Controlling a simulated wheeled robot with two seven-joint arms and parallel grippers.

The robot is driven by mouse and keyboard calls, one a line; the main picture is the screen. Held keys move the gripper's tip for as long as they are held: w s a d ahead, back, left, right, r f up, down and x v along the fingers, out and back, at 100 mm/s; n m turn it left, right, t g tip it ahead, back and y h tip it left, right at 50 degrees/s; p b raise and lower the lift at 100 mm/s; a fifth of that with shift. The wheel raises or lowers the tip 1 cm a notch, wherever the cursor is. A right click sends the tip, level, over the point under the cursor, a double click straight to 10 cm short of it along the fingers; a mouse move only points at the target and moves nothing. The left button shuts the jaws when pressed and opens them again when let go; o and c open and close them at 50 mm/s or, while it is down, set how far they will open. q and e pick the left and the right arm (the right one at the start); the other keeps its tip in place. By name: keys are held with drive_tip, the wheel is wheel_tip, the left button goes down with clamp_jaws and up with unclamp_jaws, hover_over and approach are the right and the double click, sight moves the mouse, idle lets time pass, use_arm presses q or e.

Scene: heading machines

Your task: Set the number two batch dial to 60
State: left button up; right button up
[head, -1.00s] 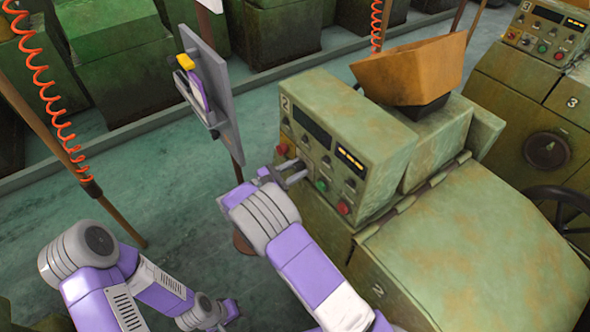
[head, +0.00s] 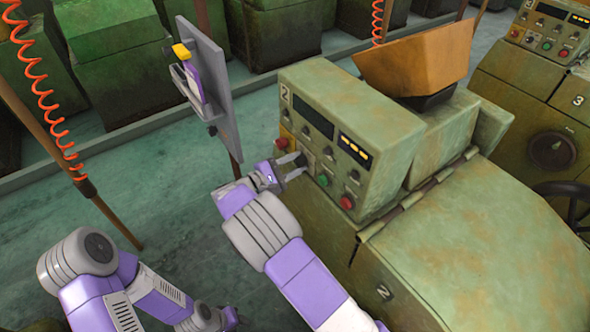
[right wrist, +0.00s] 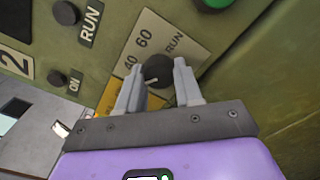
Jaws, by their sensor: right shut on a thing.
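The number two machine's control box (head: 385,145) carries a "2" plate at its upper left. In the right wrist view, the black batch dial (right wrist: 158,70) sits beside a pale plate (right wrist: 150,45) marked 40, 60 and RUN. My right gripper (right wrist: 158,82) has its two grey fingers on either side of this dial, shut on it. The dial's exact setting is hard to read. In the head view my right gripper (head: 300,166) reaches the panel left of the green button and its fingers obscure the dial. My left gripper (head: 231,318) is low and only partly visible, away from the panel.
Red (head: 281,143) and green (head: 322,180) buttons and other small knobs are close to the right gripper. A grey board on a post (head: 215,90) stands left of the machine. An orange hopper (head: 415,68) sits behind the box. Floor is open at left.

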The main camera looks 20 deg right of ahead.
drive_tip(key=m+b, duration=1.4)
drive_tip(key=b, duration=0.1)
drive_tip(key=shift+r+m+b, duration=0.15)
drive_tip(key=shift+m+b, duration=1.55)
drive_tip(key=o, duration=1)
drive_tip(key=shift+r, duration=0.1)
drive_tip(key=p+v, duration=0.2)
drive_tip(key=v, duration=0.5)
drive_tip(key=shift+s+a, duration=0.15)
drive_tip(key=shift+a, duration=0.15)
